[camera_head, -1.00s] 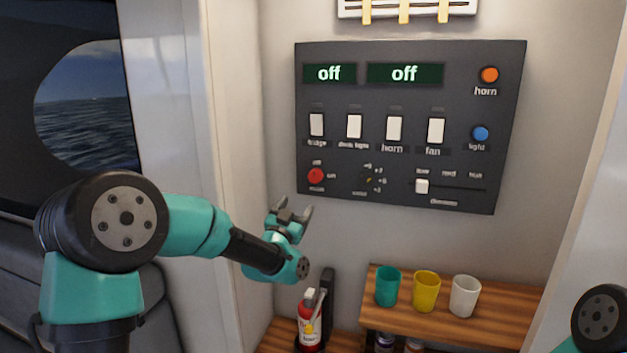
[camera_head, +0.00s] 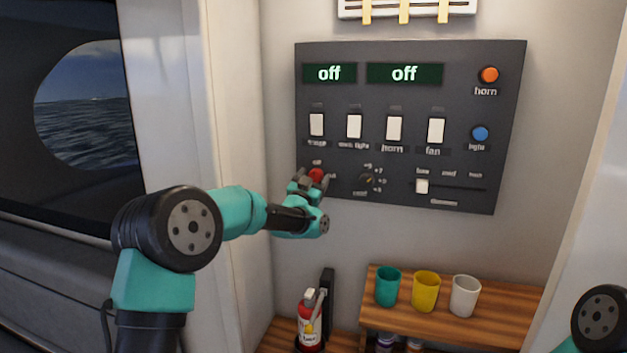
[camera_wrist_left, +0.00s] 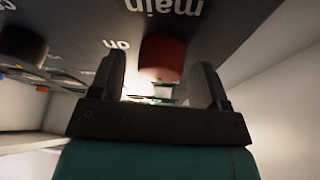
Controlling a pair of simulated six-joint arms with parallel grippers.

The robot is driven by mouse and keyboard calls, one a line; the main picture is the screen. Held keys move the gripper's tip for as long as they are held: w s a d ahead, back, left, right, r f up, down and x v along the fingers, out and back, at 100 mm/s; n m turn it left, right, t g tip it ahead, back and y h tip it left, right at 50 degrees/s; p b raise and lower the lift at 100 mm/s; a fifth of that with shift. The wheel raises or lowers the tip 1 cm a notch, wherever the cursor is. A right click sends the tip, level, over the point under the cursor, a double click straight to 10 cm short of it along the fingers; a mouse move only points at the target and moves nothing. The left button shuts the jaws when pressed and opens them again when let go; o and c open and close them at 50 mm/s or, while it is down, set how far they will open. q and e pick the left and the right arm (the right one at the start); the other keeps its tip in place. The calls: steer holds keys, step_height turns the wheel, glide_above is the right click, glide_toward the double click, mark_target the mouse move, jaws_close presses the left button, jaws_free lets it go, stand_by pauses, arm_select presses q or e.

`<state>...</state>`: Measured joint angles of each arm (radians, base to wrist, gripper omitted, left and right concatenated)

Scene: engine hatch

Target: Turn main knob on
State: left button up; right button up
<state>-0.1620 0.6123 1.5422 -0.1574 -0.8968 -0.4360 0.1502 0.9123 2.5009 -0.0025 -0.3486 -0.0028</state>
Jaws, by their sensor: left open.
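The red main knob (camera_head: 316,174) is at the lower left of the dark control panel (camera_head: 270,0), but that panel point is off: the panel's bare face (camera_head: 455,60) is on the wall. My left gripper (camera_head: 308,183) is in front of the knob, with its fingers around the knob's lower part in this view. In the left wrist view the red knob (camera_wrist_left: 162,58) is between and just beyond the open fingers (camera_wrist_left: 160,85), below the upside-down "main" label. I cannot tell whether the fingers touch it. Both displays read "off". My right gripper is not in view.
A black rotary knob (camera_head: 367,180) is just right of the main knob. White switches (camera_head: 354,126) sit above, and a slider (camera_head: 422,186) is further right. A fire extinguisher (camera_head: 309,318) and cups (camera_head: 425,290) on a wooden shelf are below.

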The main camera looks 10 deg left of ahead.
arm_select(q)
steer(key=c, duration=0.9)
steer(key=shift+m, duration=0.4)
steer(key=m+g+h, duration=0.1)
steer(key=m+g, duration=0.1)
steer(key=m, duration=0.3)
steer(key=m+g+h, duration=0.1)
steer(key=m, duration=0.4)
steer(key=m+g+h, duration=0.1)
steer(key=m+g, duration=0.1)
steer(key=m, duration=0.4)
steer(key=shift+g+h, duration=0.3)
steer(key=shift+h, duration=0.1)
steer(key=m+g, duration=0.1)
steer(key=m, duration=0.2)
steer(key=shift+m+y, duration=0.3)
